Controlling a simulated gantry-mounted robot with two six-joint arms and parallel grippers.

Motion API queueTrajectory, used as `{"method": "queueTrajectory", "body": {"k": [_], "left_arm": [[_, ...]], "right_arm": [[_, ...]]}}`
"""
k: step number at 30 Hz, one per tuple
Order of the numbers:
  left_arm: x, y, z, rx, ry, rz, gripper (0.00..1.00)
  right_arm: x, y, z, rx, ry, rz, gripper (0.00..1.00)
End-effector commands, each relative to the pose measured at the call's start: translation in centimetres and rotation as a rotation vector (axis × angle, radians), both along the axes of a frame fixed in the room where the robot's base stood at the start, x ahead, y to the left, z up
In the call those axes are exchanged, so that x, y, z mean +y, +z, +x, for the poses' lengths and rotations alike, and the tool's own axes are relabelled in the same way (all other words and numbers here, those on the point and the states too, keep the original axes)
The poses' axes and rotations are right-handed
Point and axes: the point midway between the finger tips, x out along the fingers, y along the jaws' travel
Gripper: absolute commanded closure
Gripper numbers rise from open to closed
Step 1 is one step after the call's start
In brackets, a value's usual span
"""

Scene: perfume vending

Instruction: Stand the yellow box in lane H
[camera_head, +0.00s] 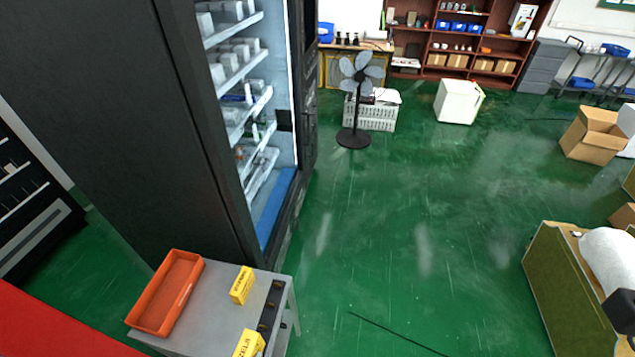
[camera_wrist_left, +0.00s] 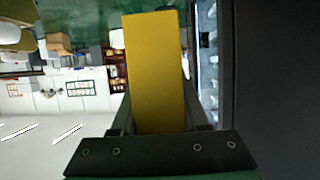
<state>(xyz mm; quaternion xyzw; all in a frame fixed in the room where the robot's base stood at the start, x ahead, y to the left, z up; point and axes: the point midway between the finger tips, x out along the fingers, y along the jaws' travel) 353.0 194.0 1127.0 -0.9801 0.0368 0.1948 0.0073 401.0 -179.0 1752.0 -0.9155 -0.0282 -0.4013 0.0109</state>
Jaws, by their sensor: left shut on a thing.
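My left gripper (camera_wrist_left: 157,112) is shut on a yellow box (camera_wrist_left: 155,60) in the left wrist view. The box's plain long face fills the middle of that view, between the two dark fingers. I cannot make out the left gripper in the head view. Two more yellow boxes, one (camera_head: 242,285) farther back and one (camera_head: 249,345) cut by the bottom edge, stand on the grey cart. The open vending machine (camera_head: 270,200) shows white shelves at the left of the head view. I cannot tell which lane is H. My right gripper is not in view.
An orange tray (camera_head: 167,292) lies on the left of the grey cart (camera_head: 205,320). The machine's dark side wall (camera_head: 130,110) stands behind the cart. A fan (camera_head: 361,80) stands beyond the machine. Open green floor (camera_head: 420,220) lies to the right.

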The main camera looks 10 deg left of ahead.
Motion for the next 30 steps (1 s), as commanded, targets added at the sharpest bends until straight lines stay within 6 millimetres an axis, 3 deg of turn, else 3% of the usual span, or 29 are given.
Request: {"method": "queueTrajectory", "body": {"k": [1,7,10,30], "left_arm": [[-0.2,4.1,0.1,-0.002,-0.003,0.001,1.00],[-0.2,9.4,0.2,-0.001,0.016,0.001,1.00],[0.4,8.1,0.2,-0.001,0.057,0.001,1.00],[0.6,8.0,0.2,-0.001,0.076,0.000,1.00]], "right_arm": [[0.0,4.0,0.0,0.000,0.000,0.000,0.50],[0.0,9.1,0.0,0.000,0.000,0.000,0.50],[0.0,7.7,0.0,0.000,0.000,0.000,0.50],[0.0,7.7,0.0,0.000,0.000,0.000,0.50]]}}
